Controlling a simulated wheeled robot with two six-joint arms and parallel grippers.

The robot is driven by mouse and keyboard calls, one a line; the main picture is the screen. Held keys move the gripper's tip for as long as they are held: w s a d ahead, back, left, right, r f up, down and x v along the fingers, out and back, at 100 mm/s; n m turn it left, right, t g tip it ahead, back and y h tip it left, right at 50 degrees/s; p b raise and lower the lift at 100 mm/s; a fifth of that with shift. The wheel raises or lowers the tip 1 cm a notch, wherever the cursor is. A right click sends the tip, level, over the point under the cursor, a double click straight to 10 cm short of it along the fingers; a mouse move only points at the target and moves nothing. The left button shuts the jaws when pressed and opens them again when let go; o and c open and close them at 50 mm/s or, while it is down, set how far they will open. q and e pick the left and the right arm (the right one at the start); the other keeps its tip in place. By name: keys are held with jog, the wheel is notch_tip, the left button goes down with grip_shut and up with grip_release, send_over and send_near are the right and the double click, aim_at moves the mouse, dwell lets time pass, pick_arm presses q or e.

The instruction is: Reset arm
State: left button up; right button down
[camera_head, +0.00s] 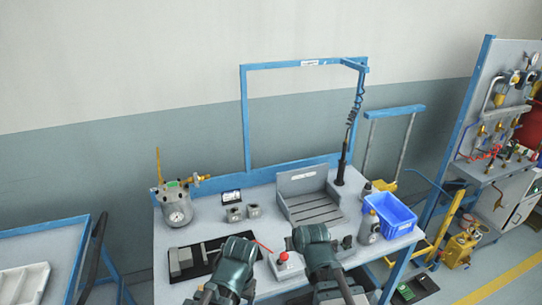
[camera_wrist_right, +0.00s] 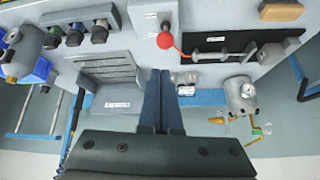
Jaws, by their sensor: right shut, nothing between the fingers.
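Both of my arms reach in from the bottom of the head view, their dark teal links over the front part of the bench. The fingers of both grippers are hidden in that view. In the right wrist view my right gripper (camera_wrist_right: 160,75) is shut, its two dark blue fingers side by side with nothing between them. It appears over the bench, between the grey slotted tray and the gauge pot. No left gripper fingers show in either view.
The bench holds a gauge pot (camera_head: 175,207), a grey slotted tray (camera_head: 314,207), a blue bin (camera_head: 389,216), a grey bottle (camera_head: 369,228) and a red-handled switch box (camera_head: 285,266). A blue frame (camera_head: 245,110) stands at the back. A dark mat (camera_head: 190,270) lies front left.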

jog(key=s+a+f+n+g+h, duration=0.1)
jog(key=s+a+f+g, duration=0.1)
jog(key=s, duration=0.6)
jog(key=s+a+f+n+g+h, duration=0.1)
jog(key=s+a+f+g, duration=0.1)
jog(key=s+g, duration=0.3)
jog(key=s+a, duration=0.1)
jog(key=s, duration=0.2)
jog(key=shift+s+n+h, duration=0.25)
jog(key=shift+n+h, duration=0.05)
jog(key=shift+n, duration=0.1)
